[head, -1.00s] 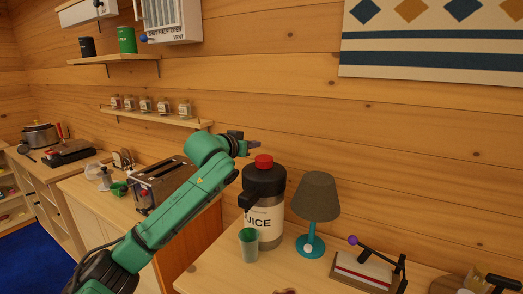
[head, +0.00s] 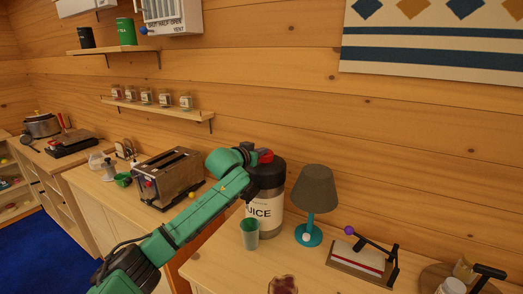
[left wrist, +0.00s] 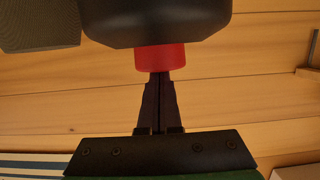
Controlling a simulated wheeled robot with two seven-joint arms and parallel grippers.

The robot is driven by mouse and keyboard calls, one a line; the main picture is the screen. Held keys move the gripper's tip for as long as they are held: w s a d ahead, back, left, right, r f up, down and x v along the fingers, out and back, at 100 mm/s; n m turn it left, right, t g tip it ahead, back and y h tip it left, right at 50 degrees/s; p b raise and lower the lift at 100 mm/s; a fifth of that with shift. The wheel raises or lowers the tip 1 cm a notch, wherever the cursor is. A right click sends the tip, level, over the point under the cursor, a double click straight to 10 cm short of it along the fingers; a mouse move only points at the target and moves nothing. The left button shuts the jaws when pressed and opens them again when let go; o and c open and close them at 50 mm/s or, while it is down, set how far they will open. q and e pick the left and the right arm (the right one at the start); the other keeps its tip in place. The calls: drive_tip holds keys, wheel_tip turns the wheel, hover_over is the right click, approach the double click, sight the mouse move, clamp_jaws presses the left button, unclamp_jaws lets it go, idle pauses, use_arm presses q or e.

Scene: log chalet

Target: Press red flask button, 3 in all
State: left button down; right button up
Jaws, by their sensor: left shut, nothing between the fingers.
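The juice flask (head: 264,200) stands upright on the counter, dark on top with a pale label. Its red button (head: 266,154) sits on the flask's top and is partly covered by my arm. My left gripper (head: 259,152) is shut and empty, at the button. In the left wrist view, which looks upside down, the shut fingertips (left wrist: 160,76) meet the outer end of the red button (left wrist: 160,57) below the dark flask top (left wrist: 158,22). I cannot tell whether the button is pushed down. My right gripper is not in view.
A green cup (head: 250,234) stands in front of the flask. A lamp (head: 315,192) is close to its right, with a purple-knobbed lever device (head: 358,262) beyond. A toaster (head: 168,178) stands to the left. The log wall is close behind.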

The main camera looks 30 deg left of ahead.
use_arm(q)
drive_tip(key=shift+f, duration=0.75)
drive_tip(key=shift+r, duration=0.1)
wheel_tip(320, 180, up, 4)
drive_tip(key=p, duration=0.4)
drive_tip(key=shift+r+p, duration=0.15)
drive_tip(key=shift+p, duration=0.15)
drive_tip(key=b+v, duration=0.5)
drive_tip(key=v, duration=0.5)
drive_tip(key=shift+b, duration=0.3)
